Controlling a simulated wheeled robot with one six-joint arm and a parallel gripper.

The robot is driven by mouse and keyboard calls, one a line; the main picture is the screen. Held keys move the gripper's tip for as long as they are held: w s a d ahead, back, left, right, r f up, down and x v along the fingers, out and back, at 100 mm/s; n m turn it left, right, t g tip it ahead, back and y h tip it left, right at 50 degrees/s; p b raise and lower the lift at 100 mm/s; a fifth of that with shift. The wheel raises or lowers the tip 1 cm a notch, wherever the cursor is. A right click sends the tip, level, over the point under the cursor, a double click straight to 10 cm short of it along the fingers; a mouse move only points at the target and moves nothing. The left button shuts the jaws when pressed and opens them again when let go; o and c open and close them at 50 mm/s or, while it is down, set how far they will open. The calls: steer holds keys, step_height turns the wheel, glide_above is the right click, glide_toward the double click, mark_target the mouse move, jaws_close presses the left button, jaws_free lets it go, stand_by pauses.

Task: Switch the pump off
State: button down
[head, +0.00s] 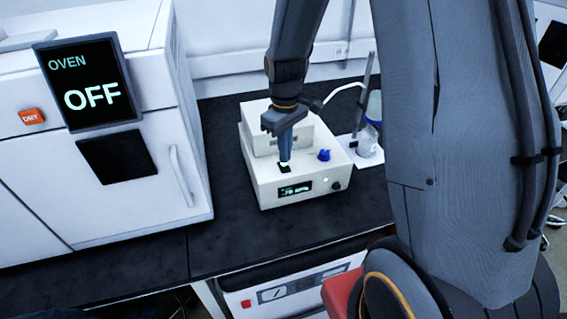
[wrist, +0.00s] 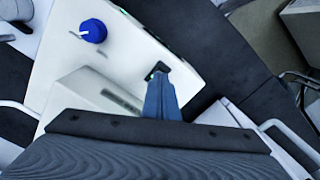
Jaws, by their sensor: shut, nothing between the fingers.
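The pump (head: 297,187) is a white box on the dark bench, with a lit display (head: 295,189), a blue knob (head: 323,155) and a small dark knob on its front. The blue knob (wrist: 93,30) is to the left there.
A white oven (head: 95,175) with an OFF display (head: 90,82) stands at the left. A glass vessel (head: 370,135) on a stand is right of the pump. The black bench top (head: 150,255) is clear in front of the oven.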

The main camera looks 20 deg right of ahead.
steer(key=shift+f+b, duration=0.45)
steer(key=shift+f, duration=0.55)
stand_by(0.5)
step_height(320, 180, up, 7)
steer(key=p, duration=0.5)
steer(key=shift+p, duration=0.3)
stand_by(0.5)
steer(key=s+m+t+b, duration=0.1)
steer(key=s+m+b, duration=0.5)
steer(key=s, duration=0.8)
steer(key=shift+f+b, duration=0.3)
steer(key=shift+b, duration=0.3)
stand_by(0.9)
